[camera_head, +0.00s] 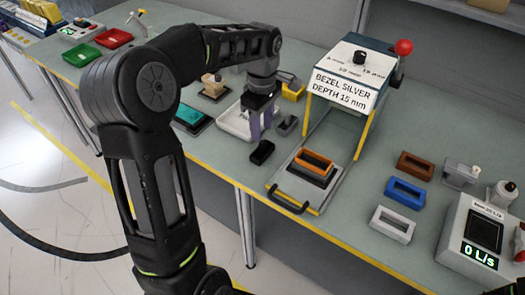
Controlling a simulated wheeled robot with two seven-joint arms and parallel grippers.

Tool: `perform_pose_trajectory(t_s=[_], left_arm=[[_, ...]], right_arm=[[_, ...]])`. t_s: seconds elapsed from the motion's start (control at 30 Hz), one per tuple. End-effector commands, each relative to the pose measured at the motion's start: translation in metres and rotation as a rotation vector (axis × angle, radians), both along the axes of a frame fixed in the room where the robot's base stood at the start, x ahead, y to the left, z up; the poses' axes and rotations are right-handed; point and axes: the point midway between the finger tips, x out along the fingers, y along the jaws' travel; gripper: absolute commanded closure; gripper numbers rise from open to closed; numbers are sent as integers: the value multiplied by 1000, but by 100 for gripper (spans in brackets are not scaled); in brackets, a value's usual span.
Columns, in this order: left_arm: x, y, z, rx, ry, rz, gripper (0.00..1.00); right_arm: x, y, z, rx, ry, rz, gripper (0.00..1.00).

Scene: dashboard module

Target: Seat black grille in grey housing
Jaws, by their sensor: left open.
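My left gripper (261,136) reaches down over the bench with its purple-tinted fingers apart. I see nothing held between the fingers. On the sled of the press, an orange frame (314,160) sits on a dark grey base (311,178); I cannot tell which grey part is the housing.
The press (352,75) with a red knob and a "BEZEL SILVER DEPTH 15 mm" sign stands behind the sled. Brown (415,166), blue (405,192) and white (392,224) frames lie to the right, near a meter box (478,238). A teal tray (193,119) lies left.

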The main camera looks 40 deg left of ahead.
Motion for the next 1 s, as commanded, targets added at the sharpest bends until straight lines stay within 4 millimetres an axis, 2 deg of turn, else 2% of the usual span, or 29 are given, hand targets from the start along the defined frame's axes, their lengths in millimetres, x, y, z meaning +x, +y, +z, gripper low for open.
perform_pose_trajectory(t_s=[0.17,0.4,0.5,1.0], left_arm=[[-1,0,-10,0,5,0,58],[0,-1,-44,0,3,-1,58],[0,-1,-51,0,1,0,58],[0,-1,-52,0,0,0,58]], right_arm=[[0,0,5,-1,1,-1,64],[-2,-1,14,-4,6,-1,64],[-2,-1,15,-4,7,-2,64],[-2,-1,14,-4,6,-1,64]])
